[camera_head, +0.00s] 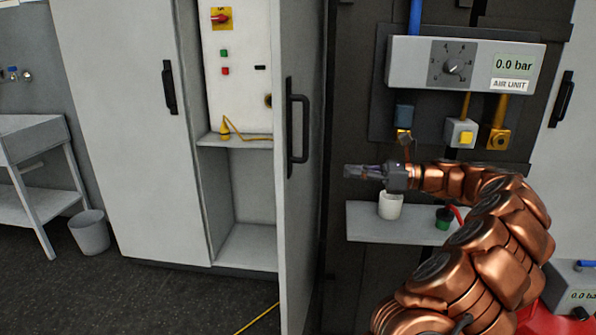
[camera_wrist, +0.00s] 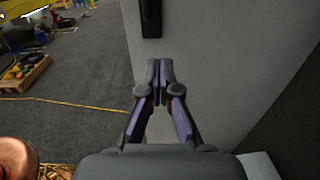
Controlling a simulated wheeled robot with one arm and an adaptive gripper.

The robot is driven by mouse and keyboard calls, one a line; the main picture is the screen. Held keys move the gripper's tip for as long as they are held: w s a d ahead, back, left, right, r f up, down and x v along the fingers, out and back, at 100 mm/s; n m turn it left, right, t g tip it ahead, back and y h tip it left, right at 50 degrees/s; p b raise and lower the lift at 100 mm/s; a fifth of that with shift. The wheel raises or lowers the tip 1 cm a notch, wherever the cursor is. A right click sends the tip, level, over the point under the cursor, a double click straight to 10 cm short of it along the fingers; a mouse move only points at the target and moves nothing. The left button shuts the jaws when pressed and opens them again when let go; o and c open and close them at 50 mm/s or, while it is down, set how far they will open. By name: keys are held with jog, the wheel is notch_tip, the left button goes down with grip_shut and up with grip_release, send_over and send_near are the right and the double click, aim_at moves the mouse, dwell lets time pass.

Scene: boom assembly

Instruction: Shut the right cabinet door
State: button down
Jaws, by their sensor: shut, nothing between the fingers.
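The right cabinet door (camera_head: 302,220) stands open, swung out from the cabinet, with its black bar handle (camera_head: 298,128) on the face I see. The cabinet's inside shows to the left of its edge. My gripper (camera_head: 350,171) is to the right of the door, fingers pointing left towards its face, lower than the handle's middle. In the wrist view, the shut, empty fingers (camera_wrist: 160,72) lie in front of the pale door face (camera_wrist: 215,60). The lower end of the handle (camera_wrist: 150,18) shows above them. I cannot tell whether the fingertips touch the door.
The left cabinet door (camera_head: 130,130) is shut. Behind my gripper are the air unit (camera_head: 465,65) and a narrow shelf (camera_head: 365,222) with a white cup (camera_head: 390,206). A bin (camera_head: 90,232) stands at the far left. The floor before the cabinet is clear apart from a yellow line (camera_head: 258,318).

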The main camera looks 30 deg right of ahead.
aim_at(291, 166)
jog(key=x, duration=0.8)
jog(key=b+x, duration=0.1)
jog(key=x, duration=0.4)
jog(key=shift+w+d, duration=0.25)
jog(key=shift+w, duration=0.1)
